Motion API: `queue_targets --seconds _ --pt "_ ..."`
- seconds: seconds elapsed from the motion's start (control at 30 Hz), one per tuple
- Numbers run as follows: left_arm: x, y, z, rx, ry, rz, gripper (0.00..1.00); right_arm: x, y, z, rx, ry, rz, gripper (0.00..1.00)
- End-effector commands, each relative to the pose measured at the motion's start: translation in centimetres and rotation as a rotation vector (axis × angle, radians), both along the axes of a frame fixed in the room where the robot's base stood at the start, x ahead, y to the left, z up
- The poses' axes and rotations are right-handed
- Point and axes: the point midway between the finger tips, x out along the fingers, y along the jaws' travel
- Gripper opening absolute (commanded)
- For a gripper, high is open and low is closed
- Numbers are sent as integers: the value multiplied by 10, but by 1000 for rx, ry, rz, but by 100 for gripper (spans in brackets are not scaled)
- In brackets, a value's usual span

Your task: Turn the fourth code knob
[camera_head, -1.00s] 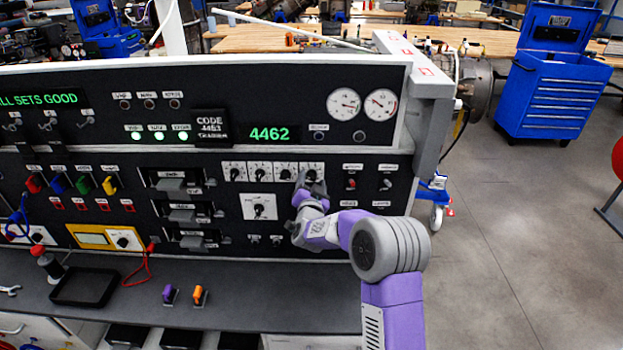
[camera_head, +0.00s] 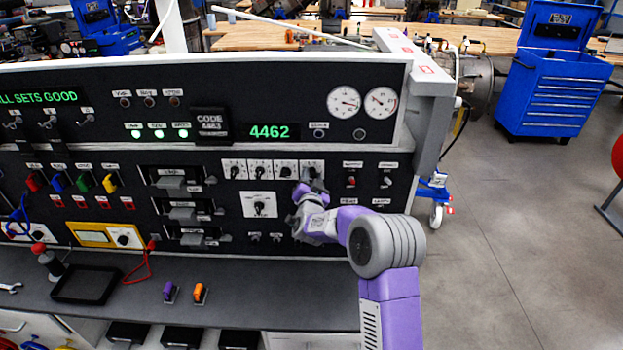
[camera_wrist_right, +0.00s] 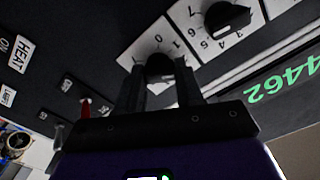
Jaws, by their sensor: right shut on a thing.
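The row of code knobs runs along the panel's right middle; the third knob (camera_head: 286,171) shows clear of my arm and also in the right wrist view (camera_wrist_right: 227,17). The fourth code knob (camera_wrist_right: 160,66), black on a white numbered plate, sits between the fingertips of my right gripper (camera_wrist_right: 161,80). In the head view my right gripper (camera_head: 309,186) covers the lower part of the fourth knob's plate (camera_head: 312,167). It is shut on the knob. The green display (camera_head: 269,132) reads 4462, and the code plate (camera_head: 210,122) appears to read 4463. My left gripper is out of view.
A larger selector knob (camera_head: 259,205) is below the row. Red-tipped and plain toggle switches (camera_head: 351,181) stand right of the gripper. The bench top (camera_head: 240,310) holds a black tray (camera_head: 86,285) and two small purple and orange pieces.

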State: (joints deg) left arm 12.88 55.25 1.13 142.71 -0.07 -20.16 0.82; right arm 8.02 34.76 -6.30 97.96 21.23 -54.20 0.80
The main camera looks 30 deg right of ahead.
Motion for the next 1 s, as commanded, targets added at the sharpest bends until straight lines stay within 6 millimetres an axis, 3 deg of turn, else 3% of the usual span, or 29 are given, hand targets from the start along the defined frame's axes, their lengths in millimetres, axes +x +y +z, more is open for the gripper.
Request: queue_targets --seconds 0.27,0.7,1.0 --pt "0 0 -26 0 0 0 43 0 0 -4 86 -55 0 6" --pt "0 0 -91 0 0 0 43 -1 -1 -6 374 -232 1 6" --pt "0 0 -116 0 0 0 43 -1 -1 -3 526 -321 1 6"
